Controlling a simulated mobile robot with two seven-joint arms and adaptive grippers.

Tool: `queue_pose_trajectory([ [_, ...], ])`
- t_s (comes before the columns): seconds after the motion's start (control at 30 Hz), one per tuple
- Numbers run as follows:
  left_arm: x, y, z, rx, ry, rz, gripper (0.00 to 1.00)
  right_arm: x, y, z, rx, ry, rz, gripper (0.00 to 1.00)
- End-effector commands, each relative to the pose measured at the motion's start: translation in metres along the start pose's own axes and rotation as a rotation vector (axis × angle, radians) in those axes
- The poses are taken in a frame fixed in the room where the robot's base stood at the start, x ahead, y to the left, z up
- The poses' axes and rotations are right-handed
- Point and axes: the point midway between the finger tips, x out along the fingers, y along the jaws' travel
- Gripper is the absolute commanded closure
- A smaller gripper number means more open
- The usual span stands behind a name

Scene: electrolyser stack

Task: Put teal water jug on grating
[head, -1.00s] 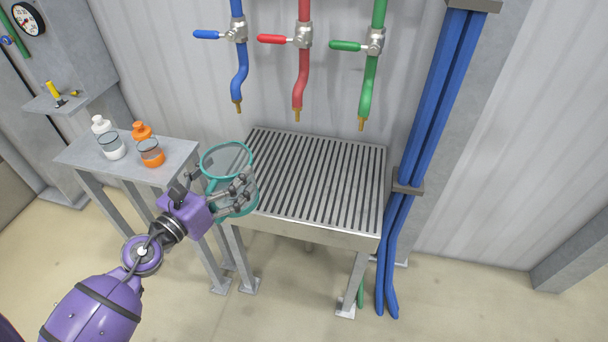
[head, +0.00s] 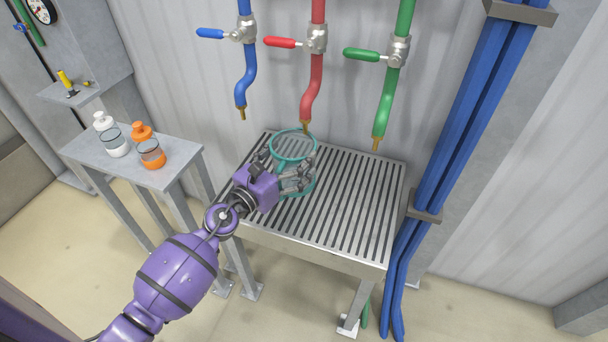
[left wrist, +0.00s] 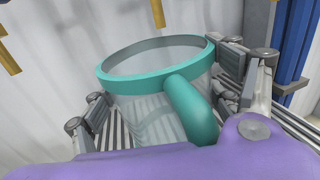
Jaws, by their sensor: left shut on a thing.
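The teal water jug (head: 296,144) is a clear vessel with a teal rim, base and handle. It is upright over the left-middle part of the slotted metal grating (head: 350,215), below the red pipe. My left gripper (head: 290,178) is shut on the jug, with its fingers around the jug's side. In the left wrist view the jug's rim and handle (left wrist: 190,108) fill the middle, with fingers on both sides. I cannot tell whether the jug's base touches the grating. My right gripper is not in view.
Blue (head: 246,70), red (head: 312,85) and green (head: 390,95) pipes with valves hang above the grating's back. A side table (head: 185,160) at left holds a white bottle (head: 112,138) and an orange bottle (head: 150,150). Thick blue pipes (head: 450,130) stand at right. The grating's right part is clear.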

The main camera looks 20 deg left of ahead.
Motion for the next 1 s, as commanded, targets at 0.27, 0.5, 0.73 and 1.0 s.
queue_pose_trajectory([
  [0.27, 0.026, -0.009, -0.048, -0.005, 0.010, 0.002, 0.53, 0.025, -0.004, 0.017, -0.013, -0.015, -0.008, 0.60],
  [0.5, 0.036, -0.013, -0.063, -0.005, 0.009, 0.002, 0.53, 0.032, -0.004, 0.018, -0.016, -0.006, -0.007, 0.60],
  [0.73, 0.035, -0.013, -0.089, -0.004, 0.009, 0.001, 0.53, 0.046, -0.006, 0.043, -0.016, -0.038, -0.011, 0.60],
  [1.0, 0.035, -0.013, -0.085, -0.002, 0.005, 0.001, 0.53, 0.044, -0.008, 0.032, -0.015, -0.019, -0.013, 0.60],
])
